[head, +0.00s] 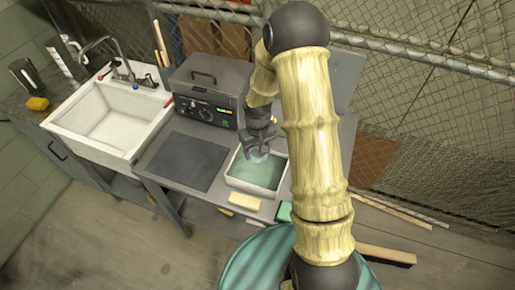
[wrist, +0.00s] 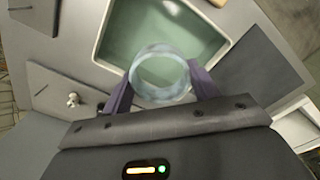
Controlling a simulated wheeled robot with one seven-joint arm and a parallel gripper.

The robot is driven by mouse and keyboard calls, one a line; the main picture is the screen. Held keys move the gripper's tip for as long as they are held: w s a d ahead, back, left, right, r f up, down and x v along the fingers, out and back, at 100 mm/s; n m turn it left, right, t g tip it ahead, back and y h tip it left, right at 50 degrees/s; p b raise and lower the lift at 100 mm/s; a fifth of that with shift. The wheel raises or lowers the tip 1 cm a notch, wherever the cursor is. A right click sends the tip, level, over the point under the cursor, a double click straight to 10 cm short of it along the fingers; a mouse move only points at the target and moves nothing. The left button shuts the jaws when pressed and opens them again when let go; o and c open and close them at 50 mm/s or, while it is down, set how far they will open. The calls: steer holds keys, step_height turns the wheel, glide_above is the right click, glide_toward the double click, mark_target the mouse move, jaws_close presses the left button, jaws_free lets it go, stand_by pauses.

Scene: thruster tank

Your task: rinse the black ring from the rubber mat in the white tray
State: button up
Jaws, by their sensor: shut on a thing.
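My gripper (head: 262,143) is shut on a ring (wrist: 160,97) and holds it over the white tray (head: 232,184). The ring looks pale blue-grey and glassy, not black. It sits between my two purple fingers in the wrist view. In the head view the ring (head: 258,156) is small and partly hidden by the gripper. The tray holds green liquid, and its rim shows in the wrist view (wrist: 97,38). I cannot tell whether the ring touches the liquid. The dark rubber mat (head: 185,160) lies bare on the bench, left of the tray.
A grey box with dials and a lit display (head: 207,90) stands behind the mat and tray. A white sink (head: 90,145) with a tap is at left. A pale block (head: 244,201) lies at the tray's front. A wire fence runs behind the bench.

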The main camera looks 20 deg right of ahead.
steer(key=shift+f+b, duration=4.15)
steer(key=shift+f, duration=1.85)
steer(key=shift+d, duration=0.1)
steer(key=shift+s+d, duration=0.5)
steer(key=shift+d, duration=0.1)
steer(key=shift+w+a, duration=0.1)
steer(key=shift+a, duration=0.05)
steer(key=shift+w+a, duration=0.4)
steer(key=shift+a, duration=0.15)
step_height(320, 180, up, 9)
steer(key=p, duration=0.6)
steer(key=shift+f+p, duration=0.2)
steer(key=shift+p, duration=0.1)
